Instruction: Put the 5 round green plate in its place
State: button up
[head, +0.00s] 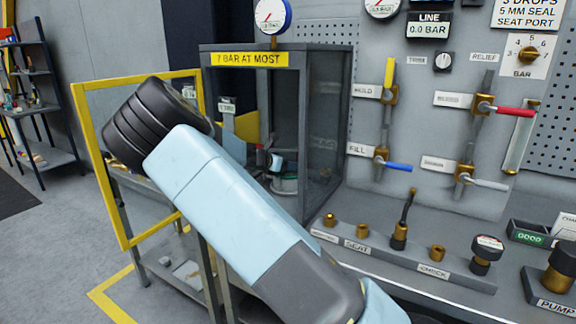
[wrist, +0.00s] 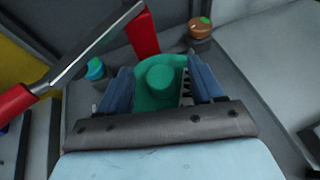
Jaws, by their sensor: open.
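A round green plate (wrist: 160,88) with a raised round knob in its middle lies between the two blue-grey fingers of my gripper (wrist: 162,82) in the wrist view. The fingers are open, one on each side of it. I cannot tell whether either finger touches it. The near part of the plate is hidden by the gripper's dark front. In the head view my arm reaches toward the grey cabinet (head: 322,110) labelled "7 BAR AT MOST", and my gripper is not clearly visible there. No number can be read on the plate.
The cabinet's yellow-framed door (head: 122,243) stands open at left. In the wrist view, a red-handled metal lever (wrist: 95,50) crosses the upper left. A teal-topped part (wrist: 95,70) and a brown part with a green top (wrist: 200,27) stand nearby. Valve handles and a fittings rack (head: 410,262) are at right.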

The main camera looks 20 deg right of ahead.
jog(key=v, duration=1.3)
jog(key=shift+f, duration=0.1)
